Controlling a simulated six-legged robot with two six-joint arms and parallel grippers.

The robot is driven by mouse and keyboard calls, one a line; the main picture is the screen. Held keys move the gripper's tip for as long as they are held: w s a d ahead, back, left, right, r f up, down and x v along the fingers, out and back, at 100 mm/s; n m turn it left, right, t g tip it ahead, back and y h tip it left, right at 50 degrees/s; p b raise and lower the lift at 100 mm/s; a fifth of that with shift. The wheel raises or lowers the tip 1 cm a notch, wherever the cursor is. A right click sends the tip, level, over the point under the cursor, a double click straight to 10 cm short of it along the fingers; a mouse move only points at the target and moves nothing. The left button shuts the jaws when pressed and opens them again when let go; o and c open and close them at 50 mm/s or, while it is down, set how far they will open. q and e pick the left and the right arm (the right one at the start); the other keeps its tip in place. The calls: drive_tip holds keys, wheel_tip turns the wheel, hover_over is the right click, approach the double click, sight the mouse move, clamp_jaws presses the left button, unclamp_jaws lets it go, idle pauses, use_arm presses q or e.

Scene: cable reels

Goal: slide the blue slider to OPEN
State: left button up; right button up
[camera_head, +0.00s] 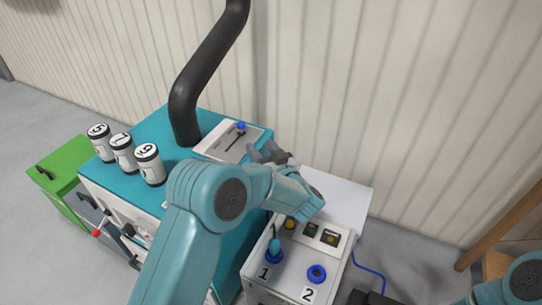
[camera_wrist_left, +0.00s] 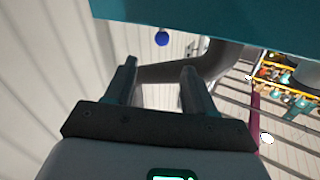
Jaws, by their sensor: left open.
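The blue slider knob (camera_head: 241,126) stands at the far end of a dark slot in a pale panel (camera_head: 215,150) on top of the teal cabinet. My left gripper (camera_head: 266,152) is open, just right of the panel and apart from the knob. In the left wrist view its two fingers (camera_wrist_left: 158,82) are spread with nothing between them. The blue knob (camera_wrist_left: 162,38) shows there beyond the fingertips, under a teal surface. The panel's lettering is too small to read. My right arm shows at the lower right; a dark part at the bottom edge may be its gripper.
Several numbered white canisters (camera_head: 123,152) and a thick black pipe (camera_head: 190,95) stand on the teal cabinet (camera_head: 150,127), left of the panel. A pale control box (camera_head: 256,292) with blue-ringed sockets stands in front. A ribbed wall (camera_head: 330,80) rises close behind.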

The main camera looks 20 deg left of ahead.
use_arm(q)
drive_tip(key=v, duration=0.5)
drive_tip(key=shift+s+d+p, duration=0.2)
drive_tip(key=shift+p, duration=0.1)
drive_tip(key=shift+d, duration=0.1)
